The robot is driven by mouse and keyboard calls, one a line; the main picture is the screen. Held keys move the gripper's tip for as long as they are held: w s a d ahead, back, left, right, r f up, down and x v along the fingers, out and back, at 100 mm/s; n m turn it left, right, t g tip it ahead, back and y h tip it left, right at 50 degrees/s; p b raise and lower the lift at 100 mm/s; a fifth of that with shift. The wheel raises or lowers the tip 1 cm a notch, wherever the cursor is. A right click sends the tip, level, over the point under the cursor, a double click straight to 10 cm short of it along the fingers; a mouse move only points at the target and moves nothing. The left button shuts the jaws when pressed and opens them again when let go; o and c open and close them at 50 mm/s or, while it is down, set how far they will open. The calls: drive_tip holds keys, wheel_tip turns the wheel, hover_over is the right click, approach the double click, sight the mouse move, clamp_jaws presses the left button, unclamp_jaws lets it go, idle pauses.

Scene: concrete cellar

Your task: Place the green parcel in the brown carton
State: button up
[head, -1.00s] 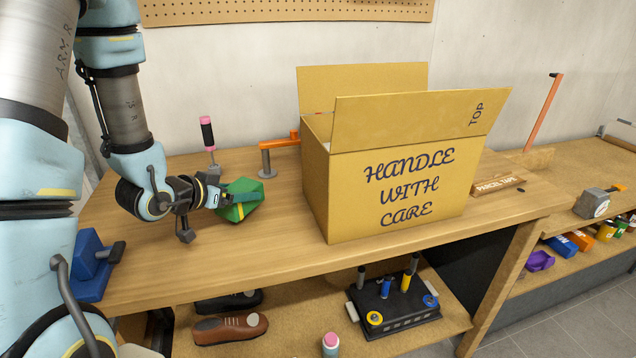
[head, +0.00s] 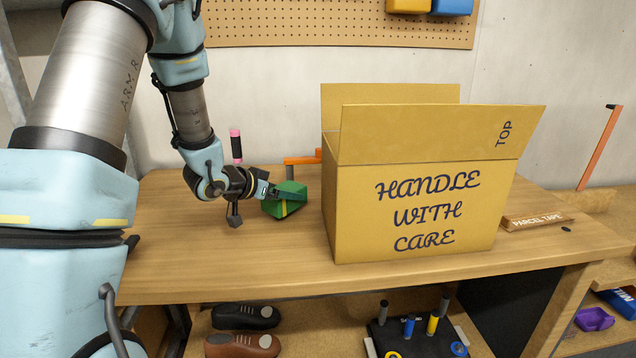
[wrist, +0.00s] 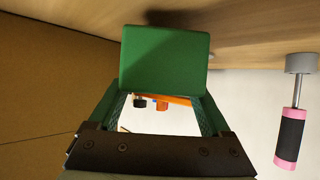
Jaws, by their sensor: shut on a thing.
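The green parcel (head: 285,199) has a yellow stripe and is at bench height, left of the carton. My gripper (head: 274,193) is shut on it from the left. In the wrist view the parcel (wrist: 165,58) sits between the two fingertips. Whether it touches the bench top is hard to tell. The brown carton (head: 415,215) stands upright on the bench with its front and back flaps raised. Its front reads HANDLE WITH CARE. Its inside is hidden behind the front flap. A small gap shows between the parcel and the carton's left side.
The wooden bench (head: 240,265) has free room in front of the parcel. A pink-and-black handled tool (head: 236,146) stands behind my gripper. An orange bar (head: 302,160) is behind the parcel. A parcel tape block (head: 536,221) lies right of the carton. Shoes (head: 245,317) sit on the shelf below.

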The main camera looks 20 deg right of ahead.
drive_tip(key=w+d, duration=0.1)
drive_tip(key=d, duration=0.1)
drive_tip(key=w+d+p, duration=0.1)
drive_tip(key=d, duration=0.2)
drive_tip(key=w+d+p, duration=0.1)
drive_tip(key=d, duration=0.1)
drive_tip(key=shift+w+d+r, duration=0.1)
drive_tip(key=shift+w+d, duration=0.1)
drive_tip(key=shift+w, duration=0.2)
drive_tip(key=shift+w+d+p, duration=0.3)
drive_tip(key=shift+d+p, duration=0.1)
drive_tip(key=shift+d, duration=0.2)
drive_tip(key=shift+w+d+p, duration=0.3)
drive_tip(key=shift+d+p, duration=0.05)
drive_tip(key=shift+d, duration=0.25)
drive_tip(key=shift+f, duration=0.85)
drive_tip(key=shift+f, duration=0.1)
drive_tip(key=o, duration=1.4)
drive_tip(key=shift+a+r, duration=0.1)
drive_tip(key=shift+r, duration=0.1)
drive_tip(key=b+v, duration=0.2)
drive_tip(key=v, duration=1)
drive_tip(key=shift+f, duration=0.1)
